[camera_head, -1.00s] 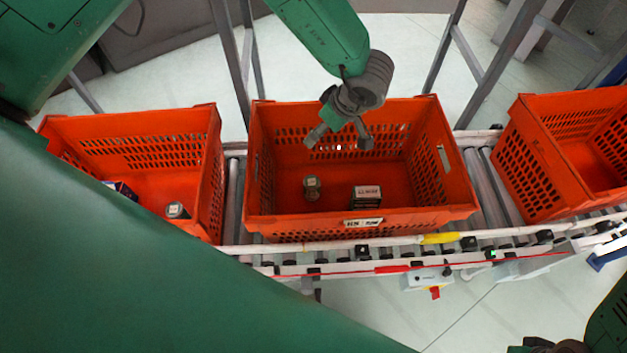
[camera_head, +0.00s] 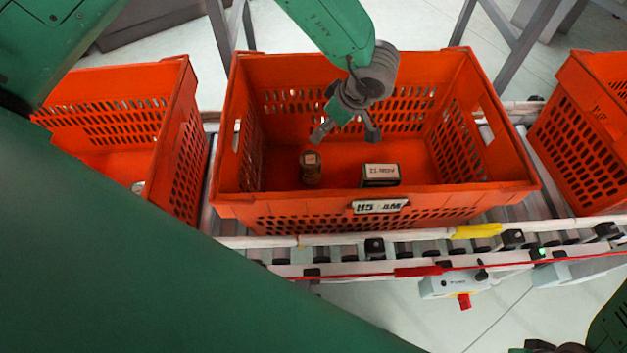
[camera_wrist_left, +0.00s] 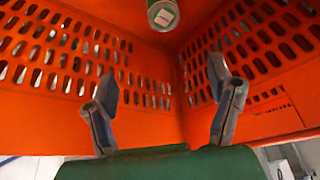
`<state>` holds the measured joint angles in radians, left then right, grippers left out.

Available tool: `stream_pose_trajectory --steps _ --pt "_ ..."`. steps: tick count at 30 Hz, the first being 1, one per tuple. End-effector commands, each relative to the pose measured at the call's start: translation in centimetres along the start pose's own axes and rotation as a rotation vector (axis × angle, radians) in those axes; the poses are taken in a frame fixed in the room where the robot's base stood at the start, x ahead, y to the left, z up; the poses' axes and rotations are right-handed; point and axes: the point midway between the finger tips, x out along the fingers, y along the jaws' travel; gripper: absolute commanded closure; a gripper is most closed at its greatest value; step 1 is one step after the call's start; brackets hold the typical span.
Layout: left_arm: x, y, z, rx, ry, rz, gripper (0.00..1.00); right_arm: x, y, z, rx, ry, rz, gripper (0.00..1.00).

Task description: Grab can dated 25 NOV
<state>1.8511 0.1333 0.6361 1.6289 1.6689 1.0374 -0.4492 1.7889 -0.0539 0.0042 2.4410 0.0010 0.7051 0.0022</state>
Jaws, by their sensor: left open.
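A small can (camera_head: 311,168) with a pale label on its lid stands upright in the middle orange tote (camera_head: 330,213). The writing on that label is too small to read. A dark box (camera_head: 380,182) with a white label lies to the right of the can. My left gripper (camera_head: 347,136) is open and empty over the tote, above and behind the can and box in the head view. In the left wrist view, the can (camera_wrist_left: 163,14) shows at the top edge, partly cut off, beyond the spread fingers of my left gripper (camera_wrist_left: 168,85).
Another orange tote (camera_head: 180,130) stands on the left, mostly hidden by my green arm. A third tote (camera_head: 575,140) stands on the right. The totes sit on a roller conveyor (camera_head: 485,235). The middle tote's perforated walls surround my left gripper.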

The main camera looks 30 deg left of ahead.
Motion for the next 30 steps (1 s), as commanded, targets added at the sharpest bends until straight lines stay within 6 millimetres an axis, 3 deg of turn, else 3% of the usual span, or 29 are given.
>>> stream_pose_trajectory --steps 1,6,9,20,30 --pt "2.7 0.0 0.9 -0.001 -0.001 -0.001 0.25 2.8 0.0 0.1 0.000 0.000 0.000 1.00" --pt "6.3 -0.1 2.1 -0.002 -0.004 -0.001 0.25 6.5 -0.1 0.3 0.000 0.000 0.000 1.00" --pt "7.5 -0.1 2.7 -0.002 -0.004 0.000 0.25 7.9 -0.1 0.4 -0.001 0.001 -0.001 1.00" --pt "9.9 0.0 3.4 -0.002 0.002 -0.003 0.25 9.3 -0.1 0.5 -0.001 0.001 0.000 1.00" --pt "16.4 -0.2 3.2 -0.003 -0.002 -0.003 0.25 11.2 -0.1 0.6 -0.001 0.001 0.000 1.00"
